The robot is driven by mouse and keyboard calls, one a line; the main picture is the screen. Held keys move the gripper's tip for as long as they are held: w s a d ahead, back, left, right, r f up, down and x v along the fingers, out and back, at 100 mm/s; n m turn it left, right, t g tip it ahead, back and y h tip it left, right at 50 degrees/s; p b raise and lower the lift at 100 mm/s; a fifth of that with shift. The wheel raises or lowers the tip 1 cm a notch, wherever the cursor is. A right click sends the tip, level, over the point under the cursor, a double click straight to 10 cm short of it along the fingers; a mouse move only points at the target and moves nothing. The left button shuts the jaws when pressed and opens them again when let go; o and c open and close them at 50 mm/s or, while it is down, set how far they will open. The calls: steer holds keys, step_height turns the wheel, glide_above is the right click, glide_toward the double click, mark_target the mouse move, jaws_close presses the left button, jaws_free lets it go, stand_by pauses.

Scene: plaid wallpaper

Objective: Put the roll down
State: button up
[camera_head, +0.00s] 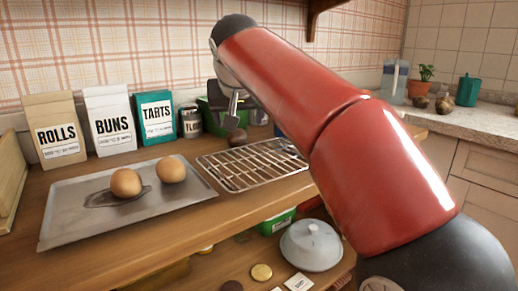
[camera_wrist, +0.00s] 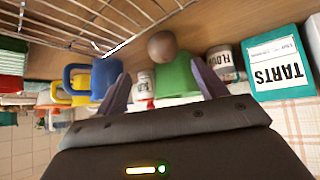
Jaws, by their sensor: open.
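A dark brown roll (camera_head: 237,137) sits at the back edge of the wire cooling rack (camera_head: 232,183). In the wrist view the roll (camera_wrist: 162,46) shows against bare wood just beside the rack (camera_wrist: 60,22), beyond my fingertips. My gripper (camera_wrist: 160,70) is open, its two fingers spread with nothing between them. In the head view my gripper (camera_head: 235,103) hangs just above the roll, partly hidden by my arm. Two lighter brown rolls, one in front (camera_head: 126,183) and one behind (camera_head: 171,169), sit on the metal baking tray (camera_head: 75,222).
Bags of rolls (camera_head: 55,130), buns (camera_head: 111,122) and tarts (camera_head: 154,118) stand along the wall beside a flour tin (camera_head: 191,122). A green container (camera_head: 212,112) stands behind the roll. A domed grey lid (camera_head: 311,246) lies on the lower shelf. The counter's front strip is clear.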

mark_target(237, 132)
steer(key=shift+s+a+f, duration=0.1)
steer(key=shift+a+f, duration=0.05)
steer(key=shift+f, duration=0.2)
steer(key=shift+w+f, duration=0.25)
steer(key=shift+f, duration=0.05)
steer(key=x, duration=0.7)
steer(key=shift+w+a+r, duration=0.1)
steer(key=shift+w+r, duration=0.1)
steer(key=shift+r, duration=0.05)
steer(key=c, duration=1.1)
steer(key=shift+r, duration=0.15)
steer(key=shift+c, duration=0.2)
